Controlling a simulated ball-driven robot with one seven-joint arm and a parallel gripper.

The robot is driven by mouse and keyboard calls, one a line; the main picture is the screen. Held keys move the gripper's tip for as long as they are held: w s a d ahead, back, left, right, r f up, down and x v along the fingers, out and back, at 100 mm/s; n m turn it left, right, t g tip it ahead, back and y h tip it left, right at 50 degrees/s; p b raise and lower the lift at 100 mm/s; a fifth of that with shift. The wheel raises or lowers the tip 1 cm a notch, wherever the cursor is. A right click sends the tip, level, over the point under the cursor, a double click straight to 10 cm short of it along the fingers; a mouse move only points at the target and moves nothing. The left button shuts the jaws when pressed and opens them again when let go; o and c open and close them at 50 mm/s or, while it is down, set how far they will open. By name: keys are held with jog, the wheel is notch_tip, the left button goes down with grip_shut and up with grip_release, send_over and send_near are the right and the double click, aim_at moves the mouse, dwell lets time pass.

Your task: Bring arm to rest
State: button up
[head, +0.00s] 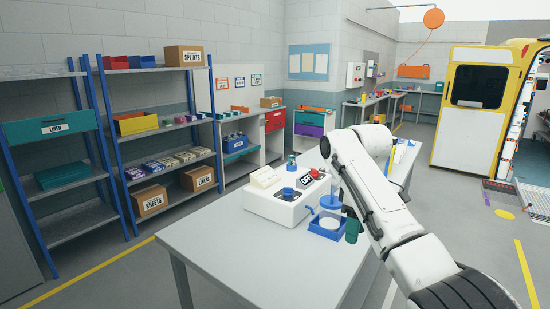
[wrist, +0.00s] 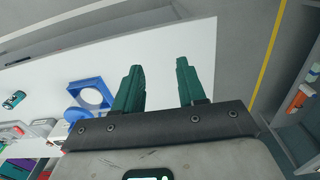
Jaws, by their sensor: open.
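My white arm (head: 375,180) reaches out over the grey table (head: 230,250) in the head view, bent at an elbow. My gripper (wrist: 157,75) shows two dark green fingers, apart, with nothing between them in the wrist view. In the head view only a green finger part shows, low at the arm's end; the rest is hidden behind the arm. It is beside a blue stand (head: 326,228) that holds a clear container with a blue top. I cannot tell the gap between finger and stand.
A white device (head: 285,203) with a blue knob and a black "OFF" sign (head: 307,179) stand on the table left of my arm. The table's near left part is bare. Shelves (head: 155,130) line the left wall. A yellow-framed vehicle door (head: 478,105) stands at the right.

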jog(key=s+a+f+m+y, duration=0.1)
jog(key=s+f, duration=0.3)
jog(key=f, duration=0.5)
jog(key=s+a+f+m, duration=0.1)
jog(key=s+a+f, duration=0.15)
jog(key=f, duration=0.65)
jog(key=s+d+f+m, duration=0.2)
jog(key=s+f, duration=0.7)
jog(key=s, duration=0.3)
jog(key=s+d+f+m, duration=0.1)
jog(key=s+d+m, duration=0.1)
jog(key=s, duration=0.8)
jog(key=s+d+f+m, duration=0.1)
jog(key=s+d, duration=0.3)
jog(key=s, duration=0.6)
jog(key=s+d+m+t+h, duration=0.1)
jog(key=s+d+m, duration=0.2)
jog(key=s, duration=0.7)
jog(key=shift+d+f+m, duration=0.3)
jog(key=shift+f+m, duration=0.1)
jog(key=shift+m, duration=0.2)
